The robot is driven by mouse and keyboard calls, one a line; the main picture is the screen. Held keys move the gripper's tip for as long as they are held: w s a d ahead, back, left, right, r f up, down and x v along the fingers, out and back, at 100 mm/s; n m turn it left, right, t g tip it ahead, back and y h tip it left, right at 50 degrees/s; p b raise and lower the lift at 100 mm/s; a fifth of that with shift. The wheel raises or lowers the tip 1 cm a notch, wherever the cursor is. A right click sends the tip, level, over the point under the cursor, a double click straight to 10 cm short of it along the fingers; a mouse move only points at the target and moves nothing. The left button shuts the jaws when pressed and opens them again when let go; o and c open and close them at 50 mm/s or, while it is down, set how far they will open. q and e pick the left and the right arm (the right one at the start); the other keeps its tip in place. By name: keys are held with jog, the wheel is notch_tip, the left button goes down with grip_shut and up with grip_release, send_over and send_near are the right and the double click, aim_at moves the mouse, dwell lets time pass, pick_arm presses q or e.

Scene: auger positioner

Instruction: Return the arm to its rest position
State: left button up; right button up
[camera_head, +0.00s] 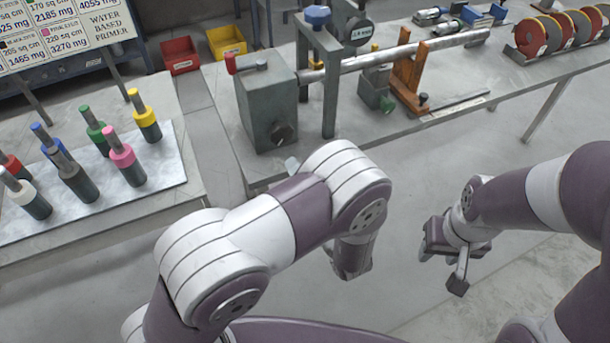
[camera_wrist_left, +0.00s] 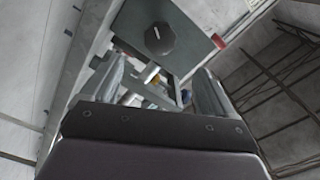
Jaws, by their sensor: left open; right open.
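My left arm reaches in from the left in the head view, bent at the elbow in front of the long bench. The arm hides most of its gripper there. In the left wrist view my left gripper (camera_wrist_left: 160,92) shows two fingers apart with nothing held between them. Beyond them is the grey machine box (camera_wrist_left: 170,35) with its dark knob. My right gripper (camera_head: 441,270) hangs over the open floor at the right, apart from the bench. Its fingers are spread and empty.
The long bench (camera_head: 470,110) carries the grey box (camera_head: 268,105), a horizontal shaft (camera_head: 415,48), a wooden stand (camera_head: 408,75) and a disc rack (camera_head: 535,55). A left table (camera_head: 85,235) holds several coloured-topped cylinders on a plate. Red bin (camera_head: 180,57) and yellow bin (camera_head: 226,42) stand behind.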

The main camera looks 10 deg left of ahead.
pick_arm(q)
jog(key=s+d+f+n+g+h+p, duration=0.2)
jog(key=s+d+f+g+h, duration=0.2)
jog(key=d+f+g+h, duration=0.5)
jog(key=s+a+r+n+g+h+p, duration=0.1)
jog(key=s+a+r+g+h+p, duration=0.1)
jog(key=s+a+r+g+p, duration=0.6)
jog(key=s+a+r+n+t, duration=0.1)
jog(key=a+r, duration=0.4)
jog(key=r, duration=0.2)
jog(key=s+a+r+n+t+y, duration=0.1)
jog(key=a+r+t, duration=0.1)
jog(key=a+r, duration=0.3)
notch_tip(320, 180, up, 3)
jog(key=shift+s+a+p, duration=0.35)
jog(key=shift+s, duration=0.05)
